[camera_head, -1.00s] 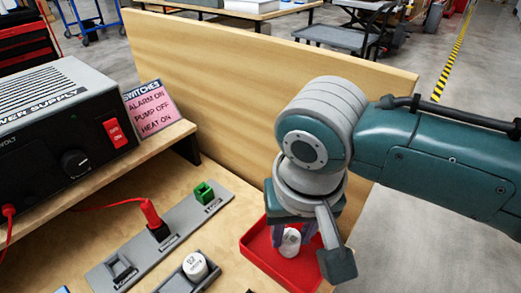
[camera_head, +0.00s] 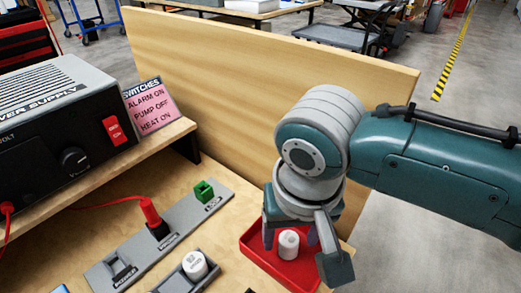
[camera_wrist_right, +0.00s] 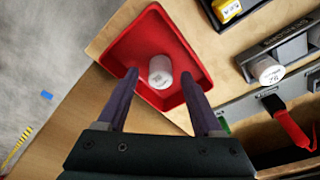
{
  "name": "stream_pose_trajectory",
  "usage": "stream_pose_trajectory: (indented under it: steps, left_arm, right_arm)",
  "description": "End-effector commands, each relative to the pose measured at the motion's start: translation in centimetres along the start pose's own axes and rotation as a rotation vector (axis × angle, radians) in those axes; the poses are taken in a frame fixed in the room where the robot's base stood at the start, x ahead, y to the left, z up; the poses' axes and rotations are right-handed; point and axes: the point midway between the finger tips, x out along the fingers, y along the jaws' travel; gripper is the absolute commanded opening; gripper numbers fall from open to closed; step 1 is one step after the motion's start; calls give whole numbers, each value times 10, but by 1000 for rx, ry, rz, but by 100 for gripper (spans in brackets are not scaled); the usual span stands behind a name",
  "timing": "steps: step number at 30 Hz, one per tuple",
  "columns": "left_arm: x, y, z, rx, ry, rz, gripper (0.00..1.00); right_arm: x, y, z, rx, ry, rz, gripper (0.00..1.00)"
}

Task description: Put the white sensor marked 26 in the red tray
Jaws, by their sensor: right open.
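A white cylindrical sensor (camera_head: 288,245) stands on the floor of the red tray (camera_head: 256,262); its marking is too small to read. The wrist view also shows this sensor (camera_wrist_right: 161,72) inside the tray (camera_wrist_right: 127,43). My right gripper (camera_head: 290,236) is open above the tray, its fingers on either side of the sensor with gaps between. A second white sensor (camera_head: 195,265) sits in a grey holder left of the tray. In the wrist view this second sensor (camera_wrist_right: 270,73) bears two digits, upside down or skewed. My left gripper is not in view.
A grey panel (camera_head: 187,218) with a green switch (camera_head: 203,191), a red plug (camera_head: 152,212) and a black switch lies left of the tray. A power supply (camera_head: 60,130) stands on a shelf. A wooden board (camera_head: 230,90) rises behind.

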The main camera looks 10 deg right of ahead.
Motion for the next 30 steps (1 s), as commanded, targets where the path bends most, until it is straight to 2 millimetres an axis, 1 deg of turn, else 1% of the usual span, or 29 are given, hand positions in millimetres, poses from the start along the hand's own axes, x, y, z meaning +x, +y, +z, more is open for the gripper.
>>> stream_pose_trajectory:
  steps: [2, 5, 8, 15, 18, 21, 25, 28, 30]
  left_arm:
    - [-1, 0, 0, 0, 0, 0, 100]
    - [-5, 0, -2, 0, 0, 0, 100]
    - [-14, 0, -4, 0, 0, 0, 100]
    - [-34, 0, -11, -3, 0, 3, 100]
    - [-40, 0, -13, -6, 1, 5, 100]
    - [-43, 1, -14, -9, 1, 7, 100]
    - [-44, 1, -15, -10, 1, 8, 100]
    - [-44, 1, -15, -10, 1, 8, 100]
    - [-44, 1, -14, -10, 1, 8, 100]
  right_arm:
    - [-2, 0, 0, 0, 1, 0, 68]
    - [-12, 1, -2, 0, 1, 1, 68]
    - [-31, 0, -3, -1, 1, -2, 68]
    - [-89, 0, -3, 0, 3, -3, 68]
    - [-108, 0, -3, 0, 2, -2, 68]
    - [-122, 0, -3, 1, 1, -2, 68]
    - [-131, 0, -2, 1, 0, -1, 68]
    - [-132, 0, -2, 1, -1, -1, 68]
    - [-131, -2, 2, -9, -3, -13, 68]
